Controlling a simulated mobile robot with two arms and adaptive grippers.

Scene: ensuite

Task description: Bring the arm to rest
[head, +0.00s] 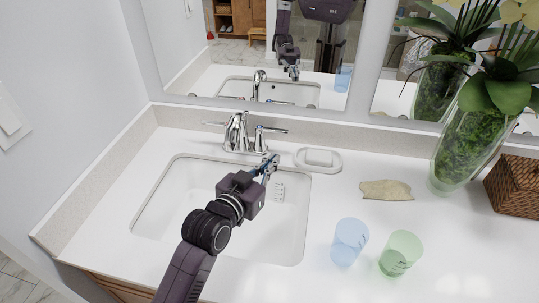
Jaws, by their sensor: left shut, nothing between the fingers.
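My left arm reaches up from the bottom of the head view, over the white sink basin (160,212). My left gripper (270,160) is shut and empty. In the picture its fingertips lie close to the right handle of the chrome faucet (237,132); I cannot tell whether they touch it. The arm hides part of the basin. My right gripper is not in view.
A white soap dish (318,159) sits right of the faucet. A blue cup (349,243), a green cup (400,254) and a beige stone-like piece (386,190) stand on the counter. A glass vase (462,150) and wicker basket (517,184) are at the right. Mirrors line the back.

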